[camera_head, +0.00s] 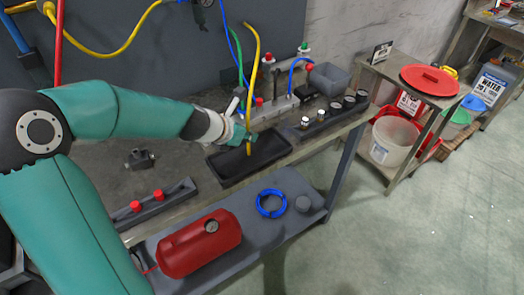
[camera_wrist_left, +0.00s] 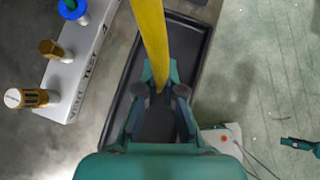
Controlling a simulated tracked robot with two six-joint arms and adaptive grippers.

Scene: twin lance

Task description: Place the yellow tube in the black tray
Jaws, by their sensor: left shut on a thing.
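The yellow tube (camera_head: 255,75) stands long and slightly curved, its lower part over the black tray (camera_head: 225,178) on the workbench. My left gripper (camera_head: 244,133) is shut on the yellow tube near its lower end. In the left wrist view the tube (camera_wrist_left: 150,35) runs down between the fingers (camera_wrist_left: 160,92), with the black tray (camera_wrist_left: 205,45) beneath. The fingers hide the tube's lower end in that view, so I cannot tell whether it touches the tray floor. My right gripper does not clearly show in either view.
A grey block with fittings (camera_wrist_left: 65,75) stands beside the tray, with blue (camera_head: 296,68) and green tubes near it. A holder with dark round pieces (camera_head: 335,112) is to the right. A tray with red caps (camera_head: 150,204) is at front left. A red tank (camera_head: 200,245) lies on the lower shelf.

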